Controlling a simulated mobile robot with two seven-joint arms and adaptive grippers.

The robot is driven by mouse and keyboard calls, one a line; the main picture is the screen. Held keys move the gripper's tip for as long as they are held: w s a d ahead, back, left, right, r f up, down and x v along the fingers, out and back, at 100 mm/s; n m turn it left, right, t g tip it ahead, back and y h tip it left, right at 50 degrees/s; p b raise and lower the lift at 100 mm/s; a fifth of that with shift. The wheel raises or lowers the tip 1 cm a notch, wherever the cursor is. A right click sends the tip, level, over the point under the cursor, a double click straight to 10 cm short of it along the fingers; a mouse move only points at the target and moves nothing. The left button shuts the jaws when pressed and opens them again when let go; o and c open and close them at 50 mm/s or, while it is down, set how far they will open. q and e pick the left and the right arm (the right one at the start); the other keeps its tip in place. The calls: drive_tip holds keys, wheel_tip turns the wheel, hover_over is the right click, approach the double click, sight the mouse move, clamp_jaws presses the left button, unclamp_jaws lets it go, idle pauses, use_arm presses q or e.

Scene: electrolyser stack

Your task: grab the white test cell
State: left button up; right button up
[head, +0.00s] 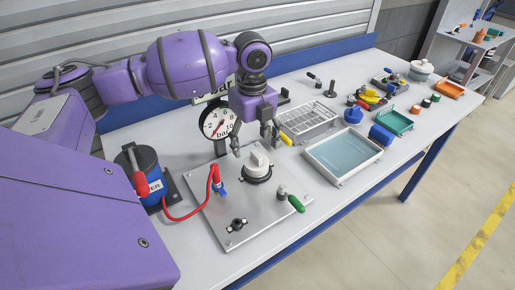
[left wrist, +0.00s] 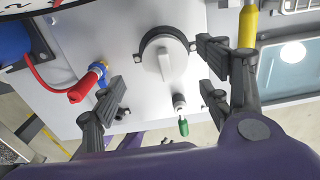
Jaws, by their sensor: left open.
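The white test cell (head: 257,162) is a round white piece with a raised bar-shaped grip. It sits in a black ring on the metal plate (head: 225,205). It also shows in the left wrist view (left wrist: 166,64), near the top middle. My left gripper (head: 255,143) is open and points down close above the cell. In the left wrist view its fingers (left wrist: 160,68) are spread on either side of the cell, with nothing held between them. My right gripper is not in view.
On the plate, a red hose with a blue fitting (head: 218,187) is left of the cell and a green-handled valve (head: 294,202) is right. A gauge (head: 218,121) stands behind. A water tray (head: 343,154) and wire rack (head: 307,122) lie to the right.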

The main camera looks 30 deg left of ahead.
sight(255, 155)
use_arm(q)
drive_tip(key=shift+w+a, duration=0.2)
drive_tip(key=shift+w, duration=0.1)
drive_tip(key=shift+w+a+f, duration=0.1)
drive_tip(key=shift+f, duration=0.15)
drive_tip(key=shift+s+d+f, duration=0.2)
drive_tip(key=shift+f, duration=0.5)
drive_tip(key=shift+s+d+f, duration=0.15)
drive_tip(key=shift+d+f, duration=0.05)
drive_tip(key=shift+f, duration=0.5)
drive_tip(key=f, duration=0.4)
drive_tip(key=shift+d+f, duration=0.15)
drive_tip(key=shift+d, duration=0.05)
drive_tip(key=c, duration=1.5)
drive_tip(key=shift+c, duration=0.2)
